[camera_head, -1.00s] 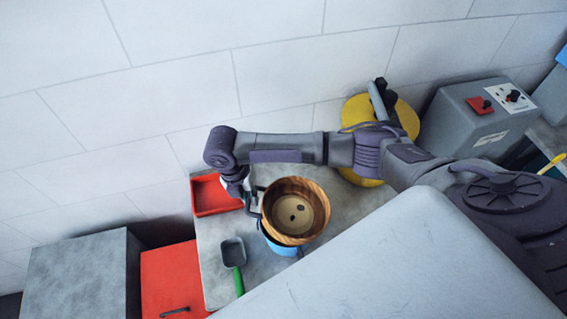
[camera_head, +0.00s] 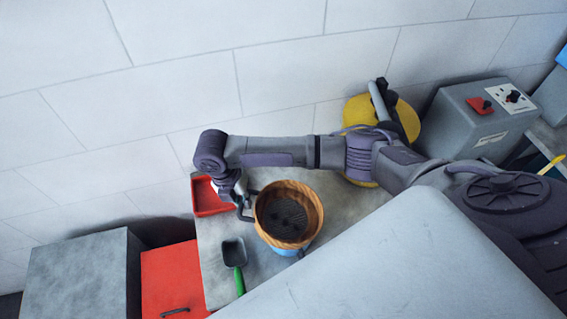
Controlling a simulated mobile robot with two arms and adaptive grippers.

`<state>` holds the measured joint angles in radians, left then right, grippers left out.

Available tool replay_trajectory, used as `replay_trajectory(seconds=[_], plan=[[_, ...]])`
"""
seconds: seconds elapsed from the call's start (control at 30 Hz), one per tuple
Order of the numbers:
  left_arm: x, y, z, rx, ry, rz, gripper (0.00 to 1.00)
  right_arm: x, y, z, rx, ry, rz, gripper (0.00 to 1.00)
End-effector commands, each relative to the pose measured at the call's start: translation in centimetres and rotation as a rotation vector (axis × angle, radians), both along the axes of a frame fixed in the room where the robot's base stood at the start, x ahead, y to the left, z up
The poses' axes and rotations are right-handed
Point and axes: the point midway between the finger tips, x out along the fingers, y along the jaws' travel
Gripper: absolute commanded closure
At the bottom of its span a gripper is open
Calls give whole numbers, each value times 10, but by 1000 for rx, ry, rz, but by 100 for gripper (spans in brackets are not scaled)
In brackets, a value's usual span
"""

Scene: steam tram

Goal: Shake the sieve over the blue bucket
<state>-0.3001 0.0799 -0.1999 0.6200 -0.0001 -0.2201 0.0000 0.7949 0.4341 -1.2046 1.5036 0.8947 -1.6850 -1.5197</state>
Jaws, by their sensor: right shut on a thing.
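The sieve has a round wooden rim (camera_head: 262,222) and a dark, grid-like inside with a few darker lumps that are hard to make out. It is above the blue bucket (camera_head: 291,250), which it mostly hides; only a strip of blue shows below the rim. My right gripper (camera_head: 246,208) is at the sieve's left side, shut on it by a dark handle-like part. The gap between sieve and bucket cannot be judged from above. My left gripper is out of view.
A grey scoop with a green handle (camera_head: 238,280) lies left of the bucket on the grey tabletop (camera_head: 215,240). A red tray (camera_head: 208,198) is at the back left. A yellow round thing (camera_head: 403,120) and a grey control box (camera_head: 480,118) stand at the back right.

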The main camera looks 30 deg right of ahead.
Motion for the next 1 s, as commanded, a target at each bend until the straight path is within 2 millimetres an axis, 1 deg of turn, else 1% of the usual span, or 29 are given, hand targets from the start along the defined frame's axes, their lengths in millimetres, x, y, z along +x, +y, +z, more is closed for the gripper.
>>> replay_trajectory(seconds=[0.03,0.07,0.17,0.4,0.5,0.67,1.0], plan=[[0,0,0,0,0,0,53,0,5,1,0,-1,1,100],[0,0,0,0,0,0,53,0,7,1,-1,0,0,100],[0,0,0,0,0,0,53,0,3,1,-4,0,-2,100],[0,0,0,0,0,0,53,0,-27,1,-4,0,-3,100],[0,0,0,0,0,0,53,0,-33,2,-4,0,-2,100],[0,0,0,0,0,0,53,0,-31,8,-1,-2,0,100],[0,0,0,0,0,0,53,0,-25,28,-2,-1,-1,100]])
